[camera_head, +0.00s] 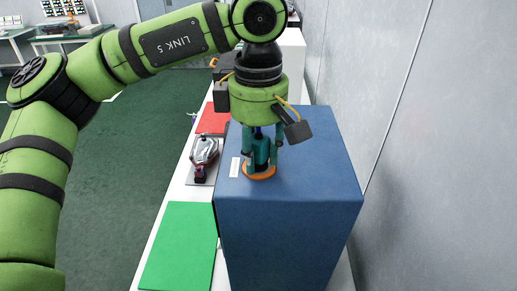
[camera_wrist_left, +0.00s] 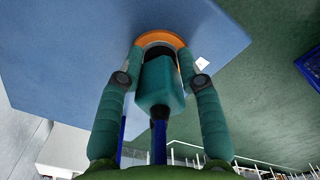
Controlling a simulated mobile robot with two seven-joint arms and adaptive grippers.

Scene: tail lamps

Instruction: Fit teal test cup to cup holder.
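The teal test cup (camera_head: 262,152) is upright at the orange-rimmed cup holder (camera_head: 259,175) on top of the blue box. In the left wrist view the teal cup (camera_wrist_left: 160,84) shows its blocky teal body, with a dark lower part reaching into the orange ring (camera_wrist_left: 160,36). How deep it sits is hidden. My left gripper (camera_head: 263,168) points down around the cup, one teal finger on each side. Narrow gaps show between the fingers and the cup, so it looks open. The fingertips in the left wrist view (camera_wrist_left: 161,58) are close to the ring. My right gripper is in neither view.
The blue box (camera_head: 285,235) stands on a white table against the grey wall at right. A small white label (camera_head: 235,167) lies left of the ring. A green mat (camera_head: 180,248), a red mat (camera_head: 213,119) and a lamp part (camera_head: 204,152) lie on the table at left.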

